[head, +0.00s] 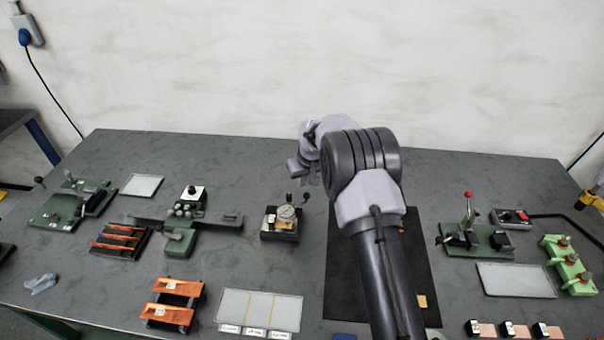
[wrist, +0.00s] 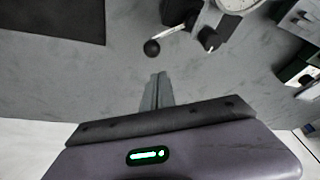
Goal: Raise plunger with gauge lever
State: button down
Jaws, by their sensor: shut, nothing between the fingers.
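In the wrist view the dial (wrist: 238,4) is cut by the top edge, and the lever's black knob (wrist: 151,47) points toward my fingers. My gripper (wrist: 157,76) is shut and empty, its tips a short way from the knob and apart from it in the picture. In the head view my gripper (head: 304,176) is above and behind the gauge. I cannot make out the plunger clearly.
A black mat (head: 340,270) lies right of the gauge, under my arm. A green fixture with a grey bar (head: 180,240) stands to the left. A red-knobbed lever fixture (head: 468,236) is at the right.

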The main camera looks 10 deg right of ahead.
jog(key=shift+s+d+f, duration=0.1)
jog(key=shift+s+f, duration=0.05)
jog(key=shift+s, duration=0.35)
jog(key=shift+s+d+f, duration=0.1)
jog(key=shift+s+f, duration=0.05)
jog(key=shift+s, duration=0.3)
